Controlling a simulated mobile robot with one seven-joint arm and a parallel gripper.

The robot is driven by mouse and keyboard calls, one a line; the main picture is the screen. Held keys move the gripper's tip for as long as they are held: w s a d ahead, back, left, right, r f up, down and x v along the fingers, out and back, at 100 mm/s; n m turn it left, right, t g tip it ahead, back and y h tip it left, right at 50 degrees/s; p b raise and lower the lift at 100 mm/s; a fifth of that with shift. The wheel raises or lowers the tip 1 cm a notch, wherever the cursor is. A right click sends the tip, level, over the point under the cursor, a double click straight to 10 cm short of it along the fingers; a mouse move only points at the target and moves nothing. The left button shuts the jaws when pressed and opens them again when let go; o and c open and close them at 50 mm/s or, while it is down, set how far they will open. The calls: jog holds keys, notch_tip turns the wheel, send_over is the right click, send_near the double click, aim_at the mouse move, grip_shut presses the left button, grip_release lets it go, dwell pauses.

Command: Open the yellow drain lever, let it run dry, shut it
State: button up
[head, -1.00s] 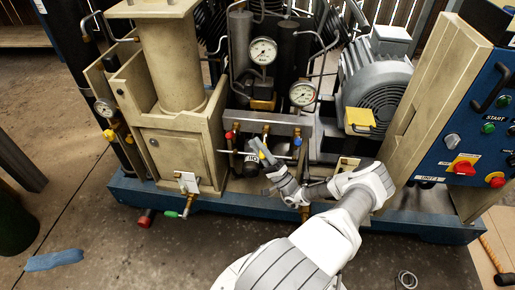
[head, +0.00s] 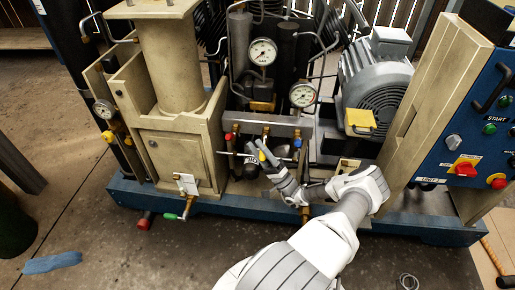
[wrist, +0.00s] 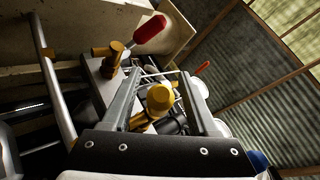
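The yellow drain lever (wrist: 160,98) shows in the wrist view as a yellow, rounded piece between my two fingers, seen nearly end-on. I cannot tell whether the fingers touch it. My gripper (head: 263,150) is open, with a clear gap between the fingers in the wrist view (wrist: 160,74). In the head view it is at the middle of the small valve row, below the grey manifold (head: 270,121). My fingers largely hide the yellow lever there. How far it is turned cannot be told.
A red-handled valve (wrist: 150,35) is close beside my fingers and shows left of them in the head view (head: 229,137). A blue-handled valve (head: 297,142) is to the right. Gauges (head: 262,52), a motor (head: 375,85) and a control panel (head: 470,130) surround the area.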

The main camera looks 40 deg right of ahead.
aim_at(265, 158)
jog(key=v, duration=0.7)
jog(key=shift+s+f+p, duration=0.15)
jog(key=shift+s+p, duration=0.05)
jog(key=shift+p, duration=0.15)
dwell(0.4)
